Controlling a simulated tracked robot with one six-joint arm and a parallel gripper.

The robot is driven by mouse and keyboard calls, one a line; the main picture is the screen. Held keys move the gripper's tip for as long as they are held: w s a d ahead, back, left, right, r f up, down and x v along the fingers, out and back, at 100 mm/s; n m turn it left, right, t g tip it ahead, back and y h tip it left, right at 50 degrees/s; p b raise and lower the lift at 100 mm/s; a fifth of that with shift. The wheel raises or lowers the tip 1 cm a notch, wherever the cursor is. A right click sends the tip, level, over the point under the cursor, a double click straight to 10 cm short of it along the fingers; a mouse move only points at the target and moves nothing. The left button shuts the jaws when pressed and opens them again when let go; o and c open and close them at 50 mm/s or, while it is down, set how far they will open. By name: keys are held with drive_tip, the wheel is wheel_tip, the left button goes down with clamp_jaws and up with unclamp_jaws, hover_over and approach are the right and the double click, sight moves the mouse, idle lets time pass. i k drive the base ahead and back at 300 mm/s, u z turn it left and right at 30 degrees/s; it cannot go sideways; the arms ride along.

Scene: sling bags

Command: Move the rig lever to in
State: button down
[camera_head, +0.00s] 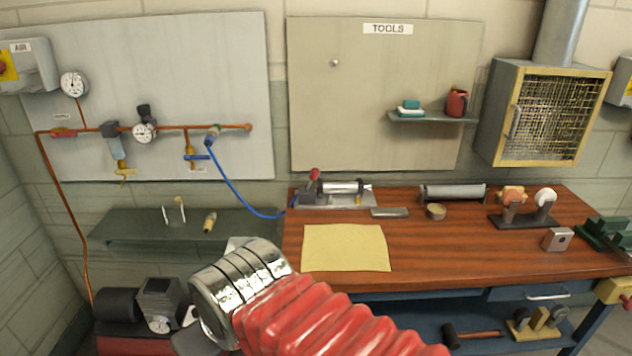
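The rig (345,193) is a metal fixture with a cylinder on a flat plate, at the back left of the wooden bench. Its lever (313,177) has a red knob and stands up at the left end of the rig, leaning slightly. A blue hose reaches the rig's left side. My gripper (215,290) is low in the picture, in front of and below the bench's left edge, well apart from the lever. My silver cuff and red bellows arm hide most of it, so its fingers cannot be made out.
A yellow cloth (346,248) lies on the bench (450,250) in front of the rig. A grey block (389,213) and a round tin (436,211) are to the rig's right. The blue hose (232,188) hangs from the wall piping. A green shelf (140,240) is at left.

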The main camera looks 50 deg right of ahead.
sight(315, 172)
drive_tip(key=u, duration=0.05)
drive_tip(key=i, duration=1)
drive_tip(key=z, duration=0.05)
